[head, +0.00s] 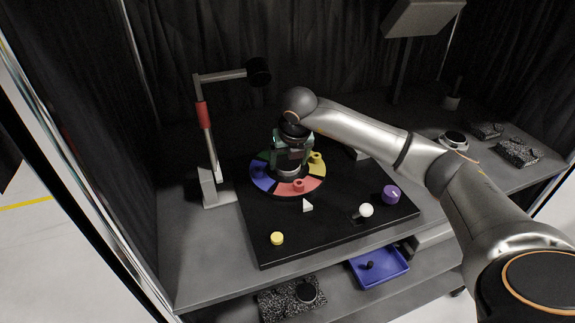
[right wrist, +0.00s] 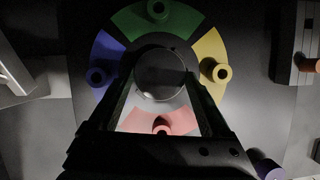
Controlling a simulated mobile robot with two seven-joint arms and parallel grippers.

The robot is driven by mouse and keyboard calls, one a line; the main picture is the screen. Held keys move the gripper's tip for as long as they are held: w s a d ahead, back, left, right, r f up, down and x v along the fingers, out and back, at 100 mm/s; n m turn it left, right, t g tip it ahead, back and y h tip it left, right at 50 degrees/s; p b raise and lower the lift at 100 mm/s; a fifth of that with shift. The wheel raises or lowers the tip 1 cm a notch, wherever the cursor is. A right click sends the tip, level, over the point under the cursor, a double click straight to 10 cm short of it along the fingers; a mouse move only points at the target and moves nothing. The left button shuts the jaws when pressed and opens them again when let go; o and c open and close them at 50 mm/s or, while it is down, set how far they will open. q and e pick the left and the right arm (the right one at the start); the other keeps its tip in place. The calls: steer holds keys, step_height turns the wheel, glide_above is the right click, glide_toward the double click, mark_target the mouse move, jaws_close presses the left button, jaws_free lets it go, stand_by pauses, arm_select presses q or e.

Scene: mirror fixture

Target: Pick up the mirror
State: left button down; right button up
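The mirror appears as a round disc (right wrist: 160,74) at the centre of a ring of green, yellow, red and blue segments (right wrist: 158,22). In the head view its grey round form (head: 290,171) shows just under my right gripper (head: 292,160), which points down over the ring and hides part of it. In the right wrist view the two fingers of my right gripper (right wrist: 161,76) are apart, one on each side of the disc. The tips are close to its edges; contact cannot be made out. My left gripper is not in view.
The ring sits on a black board (head: 330,235). Near it are a yellow knob (head: 277,238), a white wedge (head: 307,205), a white ball (head: 366,210) and a purple knob (head: 391,195). A lamp stand (head: 205,130) rises at left. A blue tray (head: 380,268) is below.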

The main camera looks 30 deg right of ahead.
steer(key=c, duration=0.9)
steer(key=shift+r, duration=0.2)
